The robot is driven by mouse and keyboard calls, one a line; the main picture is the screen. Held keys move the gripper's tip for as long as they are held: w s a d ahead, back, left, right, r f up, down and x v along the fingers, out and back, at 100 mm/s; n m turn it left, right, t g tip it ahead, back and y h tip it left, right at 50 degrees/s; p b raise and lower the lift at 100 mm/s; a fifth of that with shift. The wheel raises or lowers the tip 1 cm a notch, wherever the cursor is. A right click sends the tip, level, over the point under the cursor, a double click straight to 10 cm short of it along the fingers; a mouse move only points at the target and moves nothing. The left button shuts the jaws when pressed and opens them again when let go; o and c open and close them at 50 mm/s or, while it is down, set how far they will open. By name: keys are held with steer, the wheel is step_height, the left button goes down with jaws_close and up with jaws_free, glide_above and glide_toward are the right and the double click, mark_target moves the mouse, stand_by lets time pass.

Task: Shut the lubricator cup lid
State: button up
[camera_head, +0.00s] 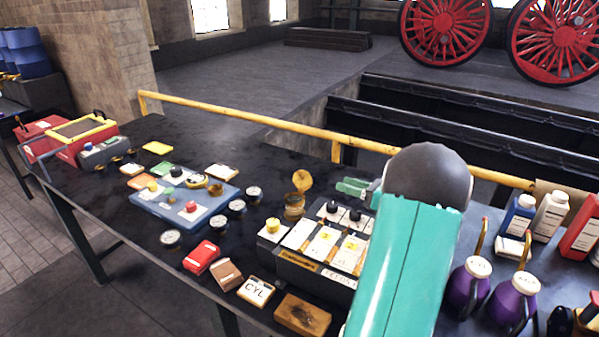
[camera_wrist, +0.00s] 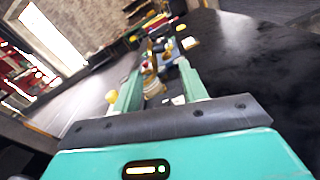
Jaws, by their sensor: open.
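The brass lubricator cup (camera_head: 294,205) stands on the dark bench in the head view, near the middle. Its round brass lid (camera_head: 302,181) is raised, standing up above the cup's rim. My gripper (camera_head: 347,187) is to the right of the cup, partly hidden behind my arm, with a gap between them. In the wrist view my gripper (camera_wrist: 160,68) shows two teal fingers spread apart with nothing held. Brass parts, apparently the cup and lid (camera_wrist: 150,48), show small and blurred beyond and between the fingertips.
A control box (camera_head: 325,250) with white panels stands in front of the cup. A blue tray (camera_head: 150,207) and several round gauges lie to the left. Purple oil cans (camera_head: 468,285) and bottles stand at the right. A yellow rail (camera_head: 250,120) runs behind the bench.

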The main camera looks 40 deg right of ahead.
mark_target(306, 172)
steer(key=x, duration=1.3)
steer(key=shift+w+a+r, duration=0.1)
steer(key=shift+w+a, duration=0.1)
steer(key=c, duration=0.8)
